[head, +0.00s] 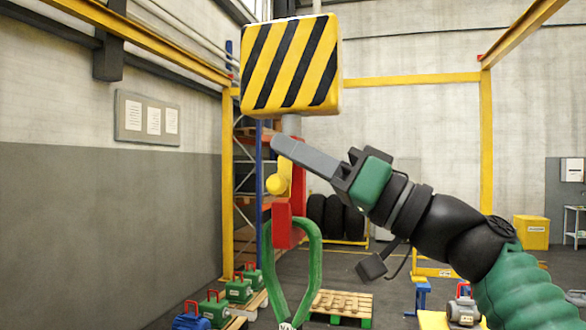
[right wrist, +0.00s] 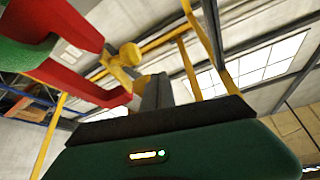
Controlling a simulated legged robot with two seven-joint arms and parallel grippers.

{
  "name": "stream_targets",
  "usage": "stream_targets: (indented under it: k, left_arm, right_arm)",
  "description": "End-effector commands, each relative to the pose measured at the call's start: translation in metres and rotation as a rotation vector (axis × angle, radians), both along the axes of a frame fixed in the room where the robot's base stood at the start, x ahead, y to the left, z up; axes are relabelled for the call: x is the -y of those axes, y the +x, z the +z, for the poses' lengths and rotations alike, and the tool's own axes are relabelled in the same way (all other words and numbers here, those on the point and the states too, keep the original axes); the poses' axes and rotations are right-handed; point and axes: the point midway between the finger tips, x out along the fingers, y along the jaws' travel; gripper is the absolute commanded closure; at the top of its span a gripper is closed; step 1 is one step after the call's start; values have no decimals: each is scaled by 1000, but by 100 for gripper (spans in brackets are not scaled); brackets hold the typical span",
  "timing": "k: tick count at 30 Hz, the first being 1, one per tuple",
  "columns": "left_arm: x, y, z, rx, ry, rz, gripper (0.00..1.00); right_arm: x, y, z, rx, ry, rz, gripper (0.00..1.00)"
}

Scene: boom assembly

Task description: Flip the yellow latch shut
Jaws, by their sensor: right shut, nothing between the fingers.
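A red hook (head: 298,190) hangs under a yellow-and-black striped block (head: 290,62). The yellow latch (head: 278,182), with a round knob, sits at the hook's left side, below my right fingertips. I cannot tell whether it spans the hook's mouth fully. My right gripper (head: 281,144) is shut and empty, its fingers reaching left across the hook's upper part. In the right wrist view the latch (right wrist: 118,66) shows beyond the shut fingers (right wrist: 153,95), with the red hook (right wrist: 62,58) to the left. Contact with the latch cannot be told. My left gripper is out of view.
A green sling (head: 270,270) hangs at the hook's lower part. A wooden pallet (head: 341,303) lies on the floor below. A yellow frame (head: 487,140) stands behind. The air left of the hook is clear.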

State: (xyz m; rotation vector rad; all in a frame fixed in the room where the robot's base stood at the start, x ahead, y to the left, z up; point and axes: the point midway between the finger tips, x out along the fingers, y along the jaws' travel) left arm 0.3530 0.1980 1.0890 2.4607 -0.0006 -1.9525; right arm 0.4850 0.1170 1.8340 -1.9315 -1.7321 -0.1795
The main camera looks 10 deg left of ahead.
Motion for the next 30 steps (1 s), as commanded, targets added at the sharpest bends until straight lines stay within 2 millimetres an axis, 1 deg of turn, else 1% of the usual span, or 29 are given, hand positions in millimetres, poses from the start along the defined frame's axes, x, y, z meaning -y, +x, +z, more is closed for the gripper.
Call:
stream_targets:
  k: [1, 3, 18, 30]
  left_arm:
    - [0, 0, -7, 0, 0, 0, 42]
    - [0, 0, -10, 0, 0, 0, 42]
    - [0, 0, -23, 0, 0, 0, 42]
    - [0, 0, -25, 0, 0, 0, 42]
  right_arm:
    - [0, 2, -7, 42, 2, 1, 100]
    - [-1, 3, -10, 107, 0, 2, 100]
    - [0, 10, -29, 96, -4, 1, 100]
    - [-1, 15, -34, 95, -6, 1, 100]
